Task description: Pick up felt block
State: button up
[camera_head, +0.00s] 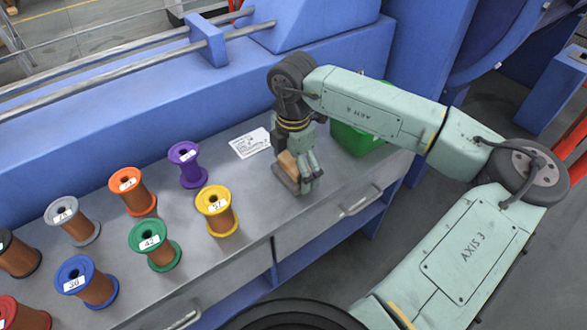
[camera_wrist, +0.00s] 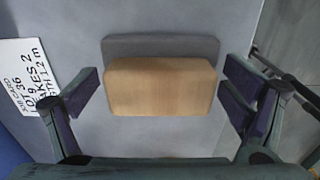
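The felt block (camera_wrist: 160,90) has a tan wooden body with a grey felt layer along one side. It lies on the grey bench top (camera_head: 335,195), near the front edge. In the head view the felt block (camera_head: 289,172) is partly hidden behind my fingers. My gripper (camera_wrist: 163,97) is open, with one finger on each side of the block. Clear gaps show between both fingers and the block's ends. In the head view my gripper (camera_head: 306,178) points down at the block.
Several labelled wire spools, including a yellow one (camera_head: 218,212) and a purple one (camera_head: 187,165), stand to the left. A written card (camera_head: 250,143) lies behind the block. A green bin (camera_head: 357,138) stands close at the right. Blue machinery (camera_head: 130,120) runs along the back.

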aim_at(293, 161)
jog(key=c, duration=0.8)
jog(key=shift+c, duration=0.2)
notch_tip(293, 161, up, 10)
jog(key=shift+r+b, duration=0.1)
jog(key=shift+b, duration=0.75)
jog(key=o, duration=0.6)
jog(key=c, duration=0.4)
jog(key=shift+c, duration=0.2)
